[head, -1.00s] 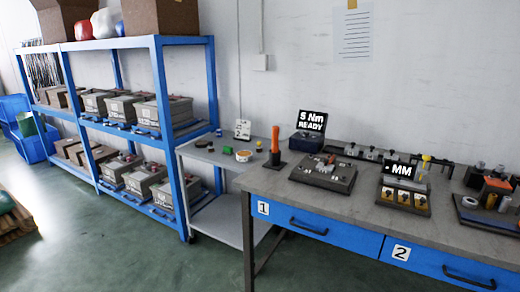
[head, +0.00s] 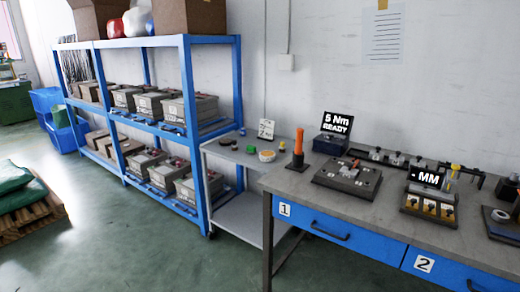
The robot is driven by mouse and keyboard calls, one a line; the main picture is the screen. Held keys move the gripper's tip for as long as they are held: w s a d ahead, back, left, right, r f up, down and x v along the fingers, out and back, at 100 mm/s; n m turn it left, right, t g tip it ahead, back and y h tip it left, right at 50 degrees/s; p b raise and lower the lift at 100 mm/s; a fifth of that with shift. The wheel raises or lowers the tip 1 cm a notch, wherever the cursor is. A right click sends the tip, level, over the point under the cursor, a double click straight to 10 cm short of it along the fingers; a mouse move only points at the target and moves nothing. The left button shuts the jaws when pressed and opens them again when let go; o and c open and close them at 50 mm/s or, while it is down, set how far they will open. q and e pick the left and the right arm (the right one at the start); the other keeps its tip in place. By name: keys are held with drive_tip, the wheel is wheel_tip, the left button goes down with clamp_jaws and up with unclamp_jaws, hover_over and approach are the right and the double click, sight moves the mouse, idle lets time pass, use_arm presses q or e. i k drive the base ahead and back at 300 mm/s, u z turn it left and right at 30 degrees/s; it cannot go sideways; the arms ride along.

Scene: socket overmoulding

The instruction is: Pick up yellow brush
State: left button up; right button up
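No brush can be made out clearly in the head view. A small yellow item (head: 453,168) stands on the grey workbench (head: 330,205) behind the MM display (head: 428,178); it is too small to tell what it is. A round white and yellow item (head: 267,156) lies on the small grey side table (head: 225,151). Neither of my grippers is in the picture.
A blue shelf rack (head: 240,85) with grey boxes stands left of the side table. An orange tool (head: 298,148) stands upright on the bench's left end. Green sacks (head: 12,178) lie on a pallet (head: 35,215) at the left. Open floor lies in front.

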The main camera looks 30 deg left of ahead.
sight(282, 148)
drive_tip(key=u, duration=1.7)
drive_tip(key=i, duration=3.25)
drive_tip(key=z, duration=3.2)
